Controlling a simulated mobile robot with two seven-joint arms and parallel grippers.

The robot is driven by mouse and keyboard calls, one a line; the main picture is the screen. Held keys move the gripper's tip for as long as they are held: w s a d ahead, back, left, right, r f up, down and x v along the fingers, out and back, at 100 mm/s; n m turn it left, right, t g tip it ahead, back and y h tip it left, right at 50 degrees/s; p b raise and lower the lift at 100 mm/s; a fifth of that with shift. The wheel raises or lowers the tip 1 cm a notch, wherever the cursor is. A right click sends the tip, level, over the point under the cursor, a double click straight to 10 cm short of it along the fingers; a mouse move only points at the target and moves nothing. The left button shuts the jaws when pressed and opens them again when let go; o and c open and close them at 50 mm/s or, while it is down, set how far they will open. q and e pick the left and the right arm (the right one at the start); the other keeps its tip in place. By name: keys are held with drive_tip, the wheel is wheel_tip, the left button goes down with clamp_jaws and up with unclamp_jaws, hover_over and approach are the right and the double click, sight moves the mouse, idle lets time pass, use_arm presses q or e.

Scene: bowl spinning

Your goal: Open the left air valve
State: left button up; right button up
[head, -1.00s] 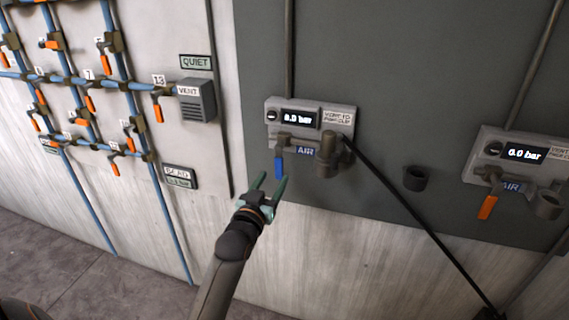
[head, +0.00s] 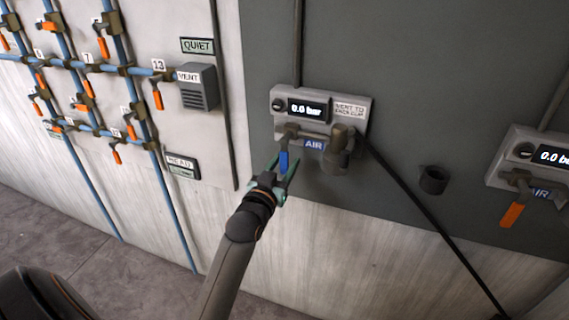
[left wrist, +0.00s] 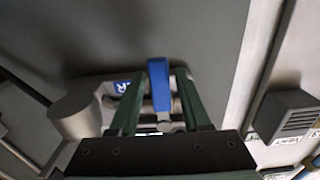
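The left air valve has a blue handle (head: 284,160) that hangs straight down below a grey panel (head: 322,103) reading 0.0 bar, beside a blue AIR label (head: 313,145). My left gripper (head: 282,170) is open, with its green fingers on either side of the handle's lower part. In the left wrist view the blue handle (left wrist: 159,85) shows between the two open fingers (left wrist: 160,105); I cannot tell whether either finger touches it. My right gripper is not in view.
A second air panel with an orange handle (head: 512,214) is at the right. A black hose (head: 410,200) runs down from the left panel's fitting. Blue pipes with several orange valves and a vent box (head: 197,87) are at the left.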

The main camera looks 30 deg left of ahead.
use_arm(q)
clamp_jaws()
idle(1.1)
